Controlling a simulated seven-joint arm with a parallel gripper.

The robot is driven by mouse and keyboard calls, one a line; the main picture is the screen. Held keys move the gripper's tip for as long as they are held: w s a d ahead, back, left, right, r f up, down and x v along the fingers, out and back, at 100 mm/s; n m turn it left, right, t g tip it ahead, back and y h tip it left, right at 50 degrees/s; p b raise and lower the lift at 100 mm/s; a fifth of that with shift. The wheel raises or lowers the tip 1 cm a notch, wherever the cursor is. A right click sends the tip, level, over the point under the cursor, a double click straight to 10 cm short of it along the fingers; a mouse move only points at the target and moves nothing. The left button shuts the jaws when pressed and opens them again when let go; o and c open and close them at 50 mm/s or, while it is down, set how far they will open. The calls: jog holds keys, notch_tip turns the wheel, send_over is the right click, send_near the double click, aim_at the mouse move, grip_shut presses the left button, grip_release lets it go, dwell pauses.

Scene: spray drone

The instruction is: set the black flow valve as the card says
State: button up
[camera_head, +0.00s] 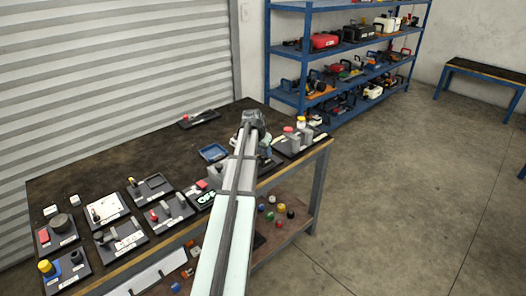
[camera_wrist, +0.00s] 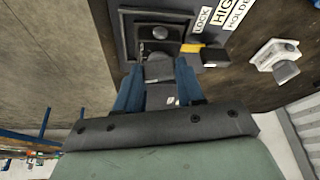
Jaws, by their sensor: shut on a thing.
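In the wrist view my gripper (camera_wrist: 158,82) points at a dark panel, with its two blue fingers either side of a dark grey piece (camera_wrist: 157,68). It is shut on this piece, which looks like part of the black flow valve, though the fingers hide much of it. A round grey knob (camera_wrist: 160,32) sits in a dark square frame just beyond the fingertips. White labels (camera_wrist: 222,14) beside it read LOCK, HIGH and HOLD, the last partly cut off. In the head view my arm reaches the table's far right part and hides the valve.
A yellow piece (camera_wrist: 192,48) and a dark block (camera_wrist: 215,57) lie close right of the fingers. A white fixture (camera_wrist: 272,52) stands farther right. Several fixtures cover the table's (camera_head: 110,165) front. A blue tray (camera_head: 213,152) sits left of my arm. The table's back left is mostly clear.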

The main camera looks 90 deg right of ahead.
jog(key=shift+c, duration=1)
jog(key=shift+s+n+t+h, duration=0.15)
jog(key=shift+n+t, duration=0.35)
jog(key=shift+n, duration=0.8)
jog(key=shift+n+t+h, duration=0.15)
jog(key=shift+n+t, duration=0.35)
jog(key=shift+n, duration=1.1)
jog(key=o, duration=1.1)
jog(key=shift+c, duration=0.2)
